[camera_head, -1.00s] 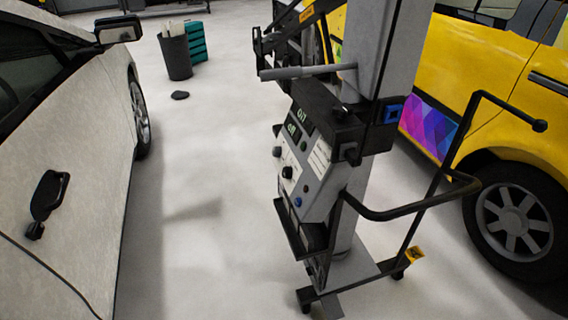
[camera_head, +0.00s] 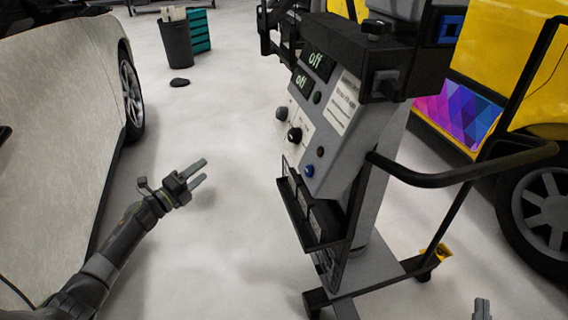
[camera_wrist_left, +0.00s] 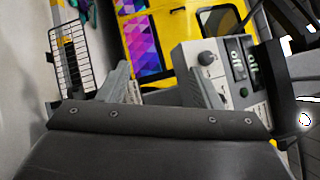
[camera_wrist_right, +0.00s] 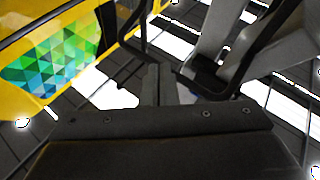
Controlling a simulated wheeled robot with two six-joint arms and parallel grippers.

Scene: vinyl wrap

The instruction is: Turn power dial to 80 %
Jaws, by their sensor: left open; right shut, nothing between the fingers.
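The control box (camera_head: 335,110) stands on a post, its sloped panel facing left. Two small displays on it read "off" (camera_head: 316,60). A black dial (camera_head: 295,134) sits on the panel's white plate and another dark knob (camera_head: 281,113) sticks out further back; I cannot tell which is the power dial.
A black handle bar (camera_head: 465,172) curves out right of the box. A wire basket (camera_wrist_left: 78,57) shows in the left wrist view. The box's post stands on a grey wheeled base (camera_head: 375,282). A yellow vehicle (camera_head: 480,75) is behind, a pale car (camera_head: 60,110) at left. Floor between is clear.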

